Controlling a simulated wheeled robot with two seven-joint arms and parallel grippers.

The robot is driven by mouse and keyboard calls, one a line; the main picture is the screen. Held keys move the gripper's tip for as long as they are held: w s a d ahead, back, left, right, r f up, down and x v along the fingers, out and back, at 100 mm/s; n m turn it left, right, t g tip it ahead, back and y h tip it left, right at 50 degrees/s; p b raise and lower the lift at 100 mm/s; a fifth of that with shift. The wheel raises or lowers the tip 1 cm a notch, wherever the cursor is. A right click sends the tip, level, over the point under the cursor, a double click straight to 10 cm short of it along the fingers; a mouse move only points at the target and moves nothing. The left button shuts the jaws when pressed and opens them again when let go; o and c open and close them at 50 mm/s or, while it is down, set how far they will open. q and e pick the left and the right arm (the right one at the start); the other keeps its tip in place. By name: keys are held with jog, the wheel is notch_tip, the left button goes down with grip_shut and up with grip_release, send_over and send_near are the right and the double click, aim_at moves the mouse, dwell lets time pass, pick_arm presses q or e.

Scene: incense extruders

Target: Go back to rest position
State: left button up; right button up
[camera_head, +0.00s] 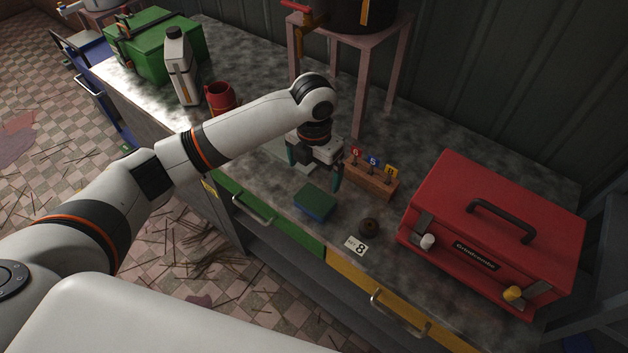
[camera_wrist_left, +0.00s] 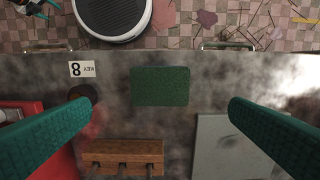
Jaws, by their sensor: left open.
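My left arm comes in from the left over the worktop. My left gripper (camera_head: 314,170) hangs above the counter with its two teal fingers spread and nothing between them. In the left wrist view the gripper (camera_wrist_left: 160,106) also shows open, one finger at each side. A green block (camera_head: 315,203) lies on the counter below and in front of the gripper; in the wrist view the block (camera_wrist_left: 160,86) sits between the fingertips in the picture, apart from them.
A wooden rack (camera_head: 371,180) with numbered tags stands right of the gripper. A red toolbox (camera_head: 500,237) is further right. A dark round piece (camera_head: 369,227) and a "KEY 8" card (camera_head: 356,246) lie near the front edge. A red mug (camera_head: 220,97) and pale jug (camera_head: 181,68) stand left.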

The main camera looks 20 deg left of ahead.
pick_arm(q)
jog(key=shift+r, duration=0.3)
